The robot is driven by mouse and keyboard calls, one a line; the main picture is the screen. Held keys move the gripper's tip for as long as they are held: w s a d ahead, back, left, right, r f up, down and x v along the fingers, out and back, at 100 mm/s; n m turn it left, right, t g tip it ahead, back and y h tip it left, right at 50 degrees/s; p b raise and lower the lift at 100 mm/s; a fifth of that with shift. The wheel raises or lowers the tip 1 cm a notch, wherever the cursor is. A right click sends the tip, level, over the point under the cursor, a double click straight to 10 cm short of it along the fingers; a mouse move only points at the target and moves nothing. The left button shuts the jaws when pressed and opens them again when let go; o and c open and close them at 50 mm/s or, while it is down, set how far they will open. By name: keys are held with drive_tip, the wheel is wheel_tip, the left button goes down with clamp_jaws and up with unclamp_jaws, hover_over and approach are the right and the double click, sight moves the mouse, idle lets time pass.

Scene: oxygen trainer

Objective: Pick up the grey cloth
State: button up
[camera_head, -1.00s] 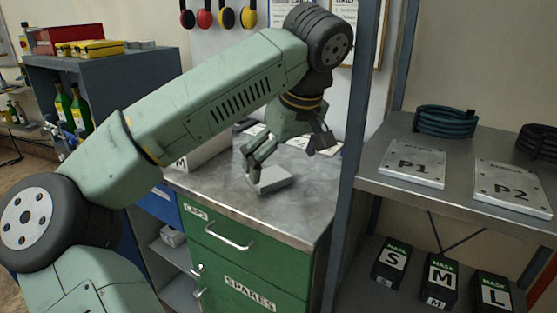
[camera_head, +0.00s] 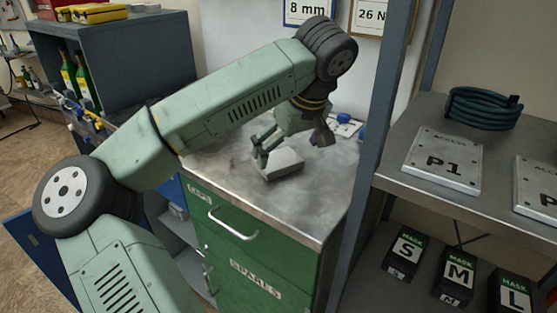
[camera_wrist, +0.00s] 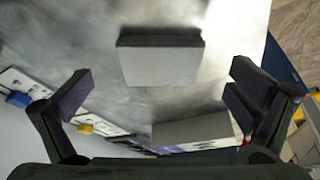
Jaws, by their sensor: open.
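A grey folded cloth, shaped like a flat block (camera_head: 283,165), lies on the metal top of the green cabinet. In the wrist view the grey cloth (camera_wrist: 160,58) lies ahead of my fingers, near the top middle. My gripper (camera_head: 292,150) is above the cabinet top, close to the cloth, and one finger overlaps it in the head view. In the wrist view my gripper (camera_wrist: 160,97) is open, its two fingers wide apart with nothing held between them. I cannot tell whether a finger touches the cloth.
The shelf holds a P1 plate (camera_head: 443,160) and a coiled hose (camera_head: 484,107). In the wrist view a pale box (camera_wrist: 193,130) sits between my fingers' bases.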

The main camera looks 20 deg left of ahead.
sight(282, 162)
drive_tip(key=shift+p+x, duration=0.35)
drive_tip(key=shift+x, duration=1.6)
drive_tip(key=shift+c, duration=0.6)
drive_tip(key=shift+r, duration=0.1)
drive_tip(key=c, duration=0.9)
drive_tip(key=shift+r, duration=0.1)
drive_tip(key=shift+r+b, duration=0.35)
drive_tip(key=shift+r, duration=0.3)
drive_tip(key=shift+s+r+b, duration=0.15)
drive_tip(key=shift+r+b, duration=0.1)
drive_tip(key=shift+r, duration=0.2)
drive_tip(key=shift+s+r+b, duration=0.15)
drive_tip(key=shift+r+b, duration=0.05)
drive_tip(key=shift+r, duration=0.3)
drive_tip(key=s+d+b, duration=0.1)
drive_tip(key=s, duration=0.4)
drive_tip(key=s+d+r+b, duration=0.1)
drive_tip(key=s, duration=0.4)
drive_tip(key=s+d+b, duration=0.1)
drive_tip(key=s, duration=0.4)
drive_tip(key=shift+d+r, duration=0.15)
drive_tip(key=shift+r, duration=0.15)
